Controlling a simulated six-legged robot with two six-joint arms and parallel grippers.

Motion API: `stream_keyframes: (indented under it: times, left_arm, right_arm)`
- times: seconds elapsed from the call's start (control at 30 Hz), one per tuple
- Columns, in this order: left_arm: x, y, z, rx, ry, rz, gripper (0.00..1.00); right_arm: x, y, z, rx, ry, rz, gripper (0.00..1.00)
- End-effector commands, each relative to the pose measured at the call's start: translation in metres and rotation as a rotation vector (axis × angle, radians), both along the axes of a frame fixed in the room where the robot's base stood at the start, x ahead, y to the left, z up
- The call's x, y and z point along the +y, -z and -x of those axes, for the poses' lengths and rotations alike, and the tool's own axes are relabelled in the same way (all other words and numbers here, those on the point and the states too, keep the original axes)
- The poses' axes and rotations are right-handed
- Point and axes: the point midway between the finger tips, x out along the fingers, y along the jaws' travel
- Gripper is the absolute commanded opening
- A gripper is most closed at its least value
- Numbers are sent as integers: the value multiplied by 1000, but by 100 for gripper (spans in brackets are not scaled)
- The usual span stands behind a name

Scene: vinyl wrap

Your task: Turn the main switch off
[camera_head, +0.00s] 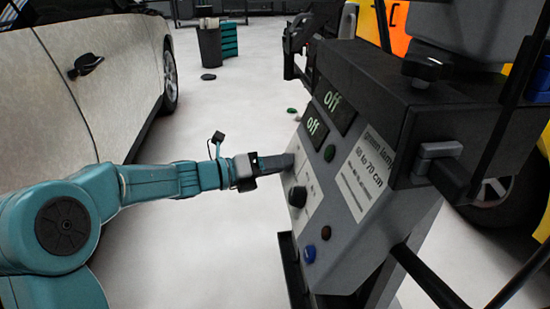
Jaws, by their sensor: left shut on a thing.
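The grey control panel (341,235) stands tilted at the right of centre. It has two dark displays (335,104) that both read "off", a green button (329,153), a black knob (297,196), a brown button (325,233) and a blue button (309,254). My left gripper (286,162) reaches in from the left and its fingers are shut at the panel's upper left edge, above the black knob. The control in its fingers is mostly hidden; I cannot tell for certain that it is the main switch. My right gripper is not in view.
A light-coloured car (75,95) stands at the left. A dark bin (210,48) and teal drawers (229,39) stand at the back. A black box with a knob (421,67) tops the panel, and black bars run along the right. The pale floor between car and panel is mostly clear.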

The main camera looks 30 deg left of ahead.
Motion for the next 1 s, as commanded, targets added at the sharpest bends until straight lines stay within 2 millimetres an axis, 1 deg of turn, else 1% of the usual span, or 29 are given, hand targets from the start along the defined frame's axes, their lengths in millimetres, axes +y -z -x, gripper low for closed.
stream_keyframes:
  times: [0.03, 0.33, 0.6, 0.8, 1.0]
  left_arm:
    - [-1, -6, 1, 33, -14, 23, 13]
    - [-3, -11, 1, 236, -117, 178, 13]
    - [-5, -12, 1, 374, -186, 282, 13]
    - [-5, -11, 1, 437, -219, 330, 13]
    - [-5, -9, 0, 468, -235, 352, 13]
  right_arm:
    - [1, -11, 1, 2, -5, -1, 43]
    - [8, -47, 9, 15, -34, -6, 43]
    - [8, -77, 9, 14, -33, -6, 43]
    - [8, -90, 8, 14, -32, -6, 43]
    - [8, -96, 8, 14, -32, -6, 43]
